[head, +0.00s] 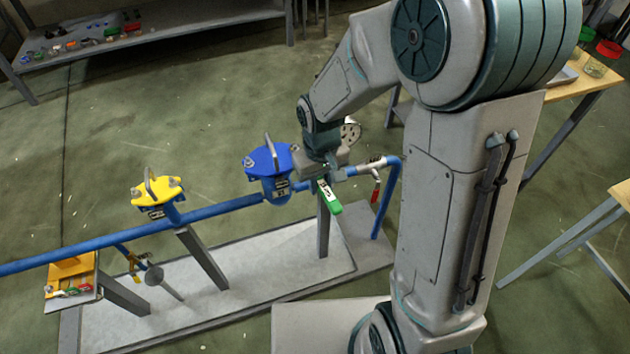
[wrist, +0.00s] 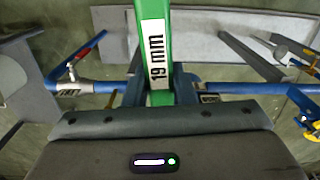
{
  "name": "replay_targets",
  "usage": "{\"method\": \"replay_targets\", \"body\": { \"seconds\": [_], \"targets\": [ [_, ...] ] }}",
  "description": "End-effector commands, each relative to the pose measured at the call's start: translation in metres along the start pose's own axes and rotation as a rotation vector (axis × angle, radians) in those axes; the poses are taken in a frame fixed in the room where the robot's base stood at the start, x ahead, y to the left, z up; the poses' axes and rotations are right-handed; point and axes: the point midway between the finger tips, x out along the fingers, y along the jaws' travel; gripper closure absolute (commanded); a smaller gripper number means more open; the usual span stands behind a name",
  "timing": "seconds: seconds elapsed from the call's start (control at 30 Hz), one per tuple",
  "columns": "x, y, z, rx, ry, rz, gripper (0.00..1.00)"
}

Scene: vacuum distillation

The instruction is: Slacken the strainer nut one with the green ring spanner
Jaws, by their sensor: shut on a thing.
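My gripper (head: 325,172) is shut on the green ring spanner (head: 329,197), beside the blue-lidded strainer (head: 270,165) and over the blue pipe. In the wrist view the spanner (wrist: 157,25) stands between the two fingers (wrist: 158,92), with a white "19 mm" label on its handle. The spanner's far end is hidden by my gripper, so I cannot tell whether its ring touches anything. The blue lid carries a bar handle and small pale nuts at its edge. A yellow-lidded strainer (head: 156,194) stands further left. I cannot read which nut is number one.
The blue pipe (head: 100,239) runs across on grey posts above a pale plinth (head: 235,270). A red-handled valve (head: 375,190) hangs right of my gripper. A yellow tool holder (head: 70,268) with several coloured tools is at the lower left. The floor behind the pipe is clear.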

Motion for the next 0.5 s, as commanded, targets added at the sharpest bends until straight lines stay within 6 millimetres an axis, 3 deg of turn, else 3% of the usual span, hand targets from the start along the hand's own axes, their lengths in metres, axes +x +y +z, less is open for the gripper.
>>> {"method": "replay_targets", "body": {
  "seconds": [0.13,0.5],
  "targets": [
    [-0.0008,0.0113,-0.0003,-0.072,0.001,0.000,1.00],
    [-0.0003,0.0150,-0.0007,-0.100,0.002,0.000,1.00]
  ]
}}
